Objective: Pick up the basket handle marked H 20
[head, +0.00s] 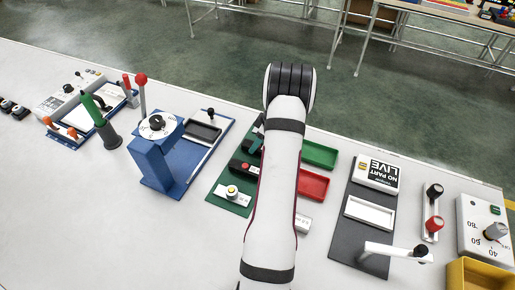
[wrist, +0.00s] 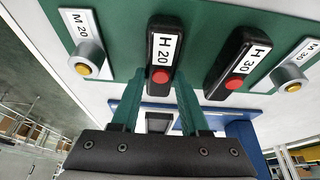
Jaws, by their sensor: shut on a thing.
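The basket handle marked H 20 (wrist: 164,46) is a black block with a white label and a red button at one end, on a green board (wrist: 120,55) in the wrist view. My gripper (wrist: 159,80) has its two teal fingers on either side of the button end and is shut on this handle. In the head view, my arm hides most of the gripper and this handle; a little teal (head: 255,143) shows left of the arm.
The similar black handle H 30 (wrist: 240,62) sits close beside it. White handles M 20 (wrist: 85,45) and M 30 (wrist: 296,65) flank the pair. Green (head: 319,153) and red (head: 313,185) trays lie right of my arm. A blue stand (head: 152,160) rises to the left.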

